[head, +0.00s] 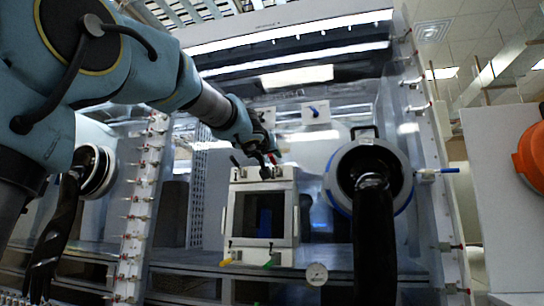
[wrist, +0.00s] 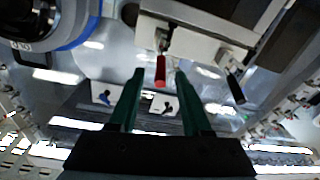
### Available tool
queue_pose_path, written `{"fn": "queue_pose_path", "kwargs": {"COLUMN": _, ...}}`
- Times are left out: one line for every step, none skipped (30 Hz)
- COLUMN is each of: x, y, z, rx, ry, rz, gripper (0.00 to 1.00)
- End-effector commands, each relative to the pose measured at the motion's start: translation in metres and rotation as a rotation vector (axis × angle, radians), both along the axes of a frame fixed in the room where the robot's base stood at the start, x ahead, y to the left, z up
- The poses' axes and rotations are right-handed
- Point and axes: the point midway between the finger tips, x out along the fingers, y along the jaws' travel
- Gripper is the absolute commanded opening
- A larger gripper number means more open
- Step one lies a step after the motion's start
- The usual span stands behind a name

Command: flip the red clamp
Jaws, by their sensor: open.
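The red clamp (wrist: 160,72) has a red handle on a metal bracket at the edge of a pale door frame (wrist: 190,38). In the head view, the red clamp (head: 273,158) is at the top of the windowed door frame (head: 284,174). My gripper (wrist: 160,73) is open, with its two dark green fingers on either side of the red handle in the wrist picture. I cannot tell how far the handle is in depth or whether a finger touches it. In the head view, my gripper (head: 264,168) is small and dark beside the clamp.
A black-handled clamp (wrist: 235,88) sits close beside the red one. Yellow (head: 226,262) and green (head: 268,264) handles are at the door's bottom. A black glove (head: 374,235) hangs from a round port at the right. A gauge (head: 316,274) is below.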

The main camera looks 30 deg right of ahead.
Motion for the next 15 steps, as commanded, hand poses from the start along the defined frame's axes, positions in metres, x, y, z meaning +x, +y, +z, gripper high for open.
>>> {"fn": "queue_pose_path", "kwargs": {"x": 0.007, "y": -0.006, "z": 0.002, "rx": 0.001, "ry": 0.001, "rz": 0.001, "gripper": 0.48}}
{"fn": "queue_pose_path", "kwargs": {"x": 0.010, "y": -0.008, "z": 0.002, "rx": 0.001, "ry": 0.001, "rz": 0.001, "gripper": 0.48}}
{"fn": "queue_pose_path", "kwargs": {"x": 0.014, "y": -0.012, "z": 0.001, "rx": 0.003, "ry": 0.000, "rz": 0.001, "gripper": 0.48}}
{"fn": "queue_pose_path", "kwargs": {"x": 0.017, "y": -0.014, "z": 0.002, "rx": 0.002, "ry": 0.000, "rz": 0.001, "gripper": 0.48}}
{"fn": "queue_pose_path", "kwargs": {"x": 0.019, "y": -0.015, "z": 0.002, "rx": 0.000, "ry": 0.000, "rz": 0.001, "gripper": 0.48}}
{"fn": "queue_pose_path", "kwargs": {"x": 0.022, "y": -0.017, "z": 0.001, "rx": 0.000, "ry": 0.002, "rz": 0.001, "gripper": 0.48}}
{"fn": "queue_pose_path", "kwargs": {"x": 0.023, "y": -0.019, "z": 0.000, "rx": 0.001, "ry": 0.001, "rz": 0.001, "gripper": 0.48}}
{"fn": "queue_pose_path", "kwargs": {"x": 0.024, "y": -0.020, "z": 0.000, "rx": 0.001, "ry": 0.001, "rz": 0.001, "gripper": 0.48}}
{"fn": "queue_pose_path", "kwargs": {"x": 0.025, "y": -0.020, "z": 0.000, "rx": 0.000, "ry": 0.000, "rz": 0.001, "gripper": 0.48}}
{"fn": "queue_pose_path", "kwargs": {"x": 0.026, "y": -0.021, "z": 0.000, "rx": 0.000, "ry": 0.000, "rz": 0.001, "gripper": 0.48}}
{"fn": "queue_pose_path", "kwargs": {"x": 0.026, "y": -0.021, "z": 0.000, "rx": 0.000, "ry": 0.000, "rz": 0.001, "gripper": 0.48}}
{"fn": "queue_pose_path", "kwargs": {"x": 0.027, "y": -0.022, "z": 0.000, "rx": 0.000, "ry": 0.000, "rz": 0.001, "gripper": 0.48}}
{"fn": "queue_pose_path", "kwargs": {"x": 0.027, "y": -0.022, "z": 0.000, "rx": 0.000, "ry": 0.000, "rz": 0.001, "gripper": 0.48}}
{"fn": "queue_pose_path", "kwargs": {"x": 0.027, "y": -0.022, "z": 0.000, "rx": 0.000, "ry": 0.000, "rz": 0.001, "gripper": 0.48}}
{"fn": "queue_pose_path", "kwargs": {"x": 0.027, "y": -0.022, "z": 0.000, "rx": 0.000, "ry": 0.000, "rz": 0.001, "gripper": 0.48}}
